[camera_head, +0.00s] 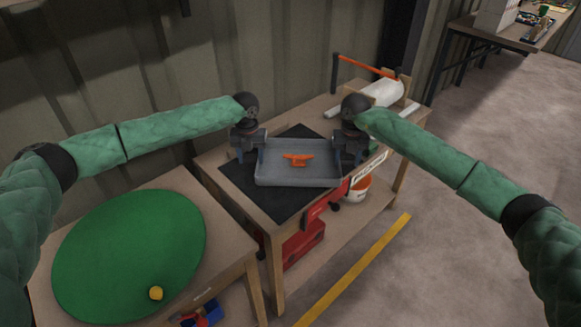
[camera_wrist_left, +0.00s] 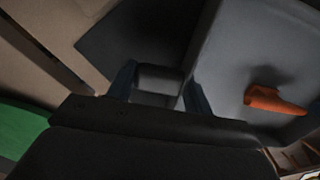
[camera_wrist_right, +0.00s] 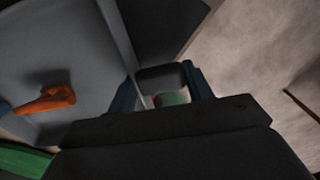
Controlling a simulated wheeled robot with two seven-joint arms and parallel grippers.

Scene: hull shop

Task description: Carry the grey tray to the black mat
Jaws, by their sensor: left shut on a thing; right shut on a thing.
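The grey tray (camera_head: 297,178) is over the black mat (camera_head: 247,178) on the workbench, with an orange cleat-shaped piece (camera_head: 298,159) lying in it. I cannot tell whether the tray touches the mat. My left gripper (camera_head: 251,157) is shut on the tray's left side, and my right gripper (camera_head: 351,156) is shut on its right side. The left wrist view shows the left fingers (camera_wrist_left: 160,88) at the tray wall (camera_wrist_left: 205,45). The right wrist view shows the right fingers (camera_wrist_right: 165,85) beside the tray wall (camera_wrist_right: 118,40). The orange piece appears in both wrist views.
A white roll with an orange-handled bar (camera_head: 367,68) is at the bench's back right. A red toolbox (camera_head: 303,243) and white bucket (camera_head: 357,188) sit below. Open floor lies right.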

